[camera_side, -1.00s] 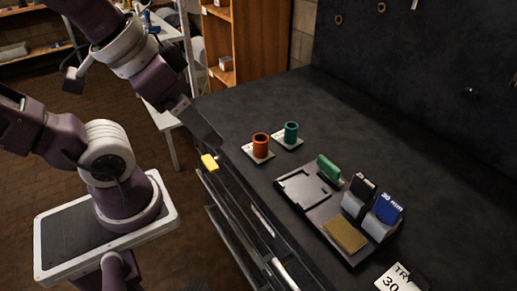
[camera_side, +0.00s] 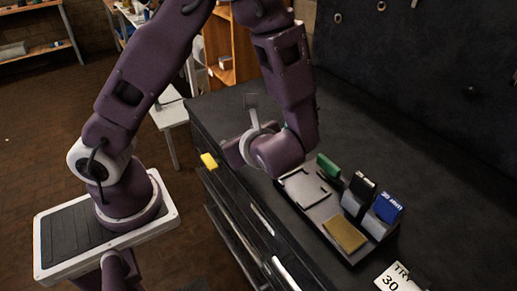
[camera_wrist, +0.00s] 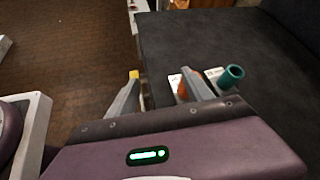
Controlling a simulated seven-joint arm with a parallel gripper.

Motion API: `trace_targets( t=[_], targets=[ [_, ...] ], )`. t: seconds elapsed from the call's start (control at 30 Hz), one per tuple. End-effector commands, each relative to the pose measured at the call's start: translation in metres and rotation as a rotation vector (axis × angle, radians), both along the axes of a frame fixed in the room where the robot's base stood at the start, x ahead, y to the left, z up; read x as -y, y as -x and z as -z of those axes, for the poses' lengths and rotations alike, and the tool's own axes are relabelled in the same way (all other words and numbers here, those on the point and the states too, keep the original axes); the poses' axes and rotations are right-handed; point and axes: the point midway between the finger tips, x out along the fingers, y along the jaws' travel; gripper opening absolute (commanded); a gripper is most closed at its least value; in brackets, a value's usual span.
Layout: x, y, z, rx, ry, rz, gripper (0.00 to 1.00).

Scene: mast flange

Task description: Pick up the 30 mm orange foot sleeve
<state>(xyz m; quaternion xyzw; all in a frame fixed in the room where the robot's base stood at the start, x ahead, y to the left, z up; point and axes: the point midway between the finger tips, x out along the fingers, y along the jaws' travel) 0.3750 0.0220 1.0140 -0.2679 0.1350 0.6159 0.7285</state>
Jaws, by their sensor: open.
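The orange foot sleeve (camera_wrist: 182,90) shows only in part in the wrist view, mostly hidden behind the right finger. It stands on a white plate (camera_wrist: 174,82). In the side view my arm hides it. My gripper (camera_wrist: 161,76) is open, its fingers apart with bare bench edge and floor between them. The sleeve is at the right finger, not between the two. I cannot tell whether they touch.
A teal sleeve (camera_wrist: 232,75) stands on its own plate just right of the orange one. A dark tray (camera_side: 318,208) holds a green piece (camera_side: 328,166), upright blue and black blocks, and a tan pad (camera_side: 345,235).

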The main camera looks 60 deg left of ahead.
Motion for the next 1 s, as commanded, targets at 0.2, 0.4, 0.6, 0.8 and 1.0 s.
trace_targets(
  t=[0.2, 0.4, 0.6, 0.8, 1.0],
  targets=[
    [0.022, -0.037, 0.049, -0.155, -0.223, 0.342, 0.59],
    [0.007, -0.049, 0.06, -0.167, -0.24, 0.369, 0.59],
    [-0.024, -0.068, 0.068, -0.166, -0.239, 0.367, 0.59],
    [-0.035, -0.075, 0.074, -0.165, -0.237, 0.369, 0.59],
    [-0.035, -0.075, 0.073, -0.165, -0.237, 0.367, 0.46]
  ],
)
